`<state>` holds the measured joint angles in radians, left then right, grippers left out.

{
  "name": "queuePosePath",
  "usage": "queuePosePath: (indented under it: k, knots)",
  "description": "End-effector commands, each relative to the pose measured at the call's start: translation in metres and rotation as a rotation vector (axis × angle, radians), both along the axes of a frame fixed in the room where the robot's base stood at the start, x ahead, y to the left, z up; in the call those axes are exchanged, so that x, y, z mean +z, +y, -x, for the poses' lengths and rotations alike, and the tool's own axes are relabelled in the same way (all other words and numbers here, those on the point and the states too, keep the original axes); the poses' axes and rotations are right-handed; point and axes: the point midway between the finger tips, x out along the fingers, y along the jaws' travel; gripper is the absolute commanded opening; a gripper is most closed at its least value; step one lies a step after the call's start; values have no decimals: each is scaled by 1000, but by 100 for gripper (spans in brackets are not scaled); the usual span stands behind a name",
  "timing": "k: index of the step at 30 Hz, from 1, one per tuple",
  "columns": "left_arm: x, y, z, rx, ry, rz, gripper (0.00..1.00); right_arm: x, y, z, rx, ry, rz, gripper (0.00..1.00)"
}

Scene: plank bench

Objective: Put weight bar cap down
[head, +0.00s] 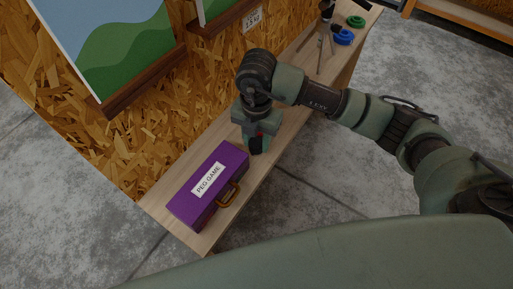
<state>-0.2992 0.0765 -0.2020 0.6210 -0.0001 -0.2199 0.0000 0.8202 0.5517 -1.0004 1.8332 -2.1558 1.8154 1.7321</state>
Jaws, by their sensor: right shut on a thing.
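My right gripper (256,143) reaches down over the plank bench (292,113), just beyond the purple case. It is shut on a small dark piece, which I take for the weight bar cap (256,147). The fingers hide much of it, and a bit of red shows beside them. I cannot tell whether the cap touches the bench top. My left gripper is not in view.
A purple case labelled "PEG GAME" (208,180) lies on the near end of the bench. At the far end are a blue ring (344,37), a green ring (356,21) and a dark stand (325,32). A chipboard wall (150,120) runs along the bench's left side.

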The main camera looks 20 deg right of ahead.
Motion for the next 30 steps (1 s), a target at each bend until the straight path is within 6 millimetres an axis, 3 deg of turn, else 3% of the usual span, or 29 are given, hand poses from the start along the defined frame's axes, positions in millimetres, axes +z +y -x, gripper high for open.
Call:
queuePosePath:
  k: [13,25,26,28,30]
  knots:
    - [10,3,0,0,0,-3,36,-51,0,0,-1,1,0,0]
    - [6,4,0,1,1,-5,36,-58,0,-1,0,-1,0,0]
    - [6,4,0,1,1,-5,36,-58,0,-1,0,-1,0,39]
    - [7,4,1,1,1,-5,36,-57,0,-1,0,-1,0,58]
    - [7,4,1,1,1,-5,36,-57,0,-1,0,-1,0,58]
